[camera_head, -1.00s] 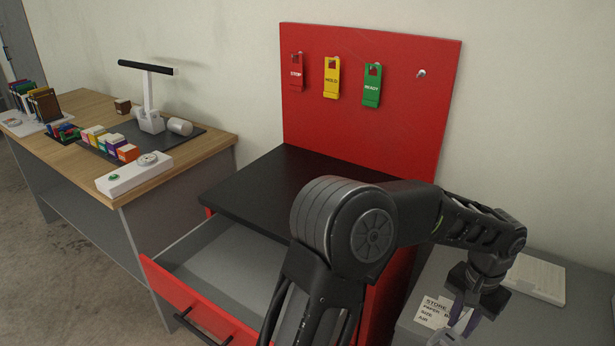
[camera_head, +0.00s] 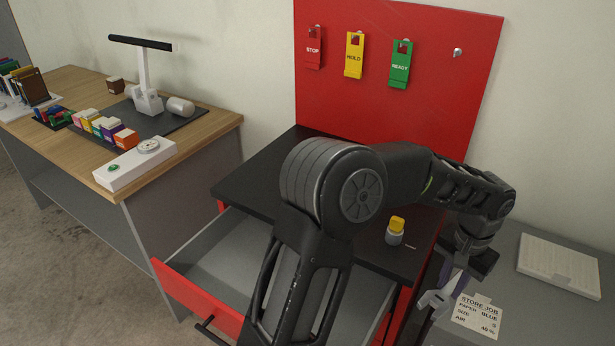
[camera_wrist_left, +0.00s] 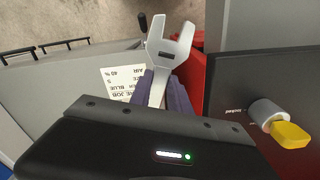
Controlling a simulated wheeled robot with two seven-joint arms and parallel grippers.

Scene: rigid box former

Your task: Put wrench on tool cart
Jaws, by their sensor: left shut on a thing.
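My left gripper (camera_head: 462,278) is at the right of the head view, its arm reaching across the picture. It is shut on a silver open-ended wrench (camera_head: 436,300), whose forked jaw also shows in the left wrist view (camera_wrist_left: 172,45) between the purple fingers (camera_wrist_left: 165,95). The wrench is beside the right edge of the red tool cart, near the grey surface. The tool cart has a black top (camera_head: 268,172), a red back panel (camera_head: 375,75) and an open grey drawer (camera_head: 215,262). My right gripper is not in view.
A yellow-capped knob (camera_head: 395,232) stands on the black top. STOP, HOLD and READY tags (camera_head: 354,55) hang on the panel beside one bare peg (camera_head: 457,53). A grey surface at right carries a printed card (camera_head: 478,314) and a white slab (camera_head: 558,266). A wooden desk (camera_head: 75,95) stands left.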

